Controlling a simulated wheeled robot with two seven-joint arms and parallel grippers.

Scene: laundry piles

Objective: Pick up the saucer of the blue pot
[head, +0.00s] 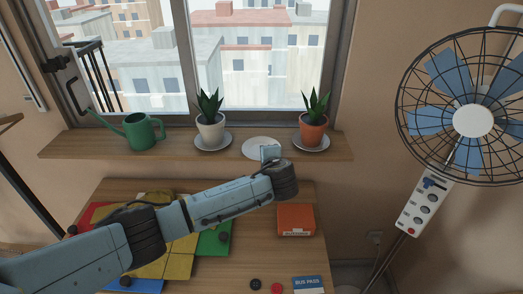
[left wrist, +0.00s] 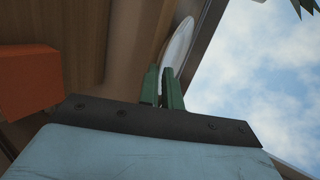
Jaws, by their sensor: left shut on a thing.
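An empty white saucer (head: 256,144) is at the windowsill, between a white pot (head: 210,131) and a terracotta pot (head: 313,131), each on its own saucer. No blue pot shows. My left gripper (head: 268,150) reaches up to the front right rim of the empty saucer. In the left wrist view, its green fingers (left wrist: 163,88) are shut on the rim of the saucer (left wrist: 179,45). I cannot tell whether the saucer still touches the sill. My right gripper is not in view.
A green watering can (head: 143,132) stands at the left of the wooden sill (head: 90,146). Below, the table holds an orange box (head: 296,220), a coloured board (head: 180,258) and a blue card (head: 308,284). A fan (head: 472,120) stands at the right.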

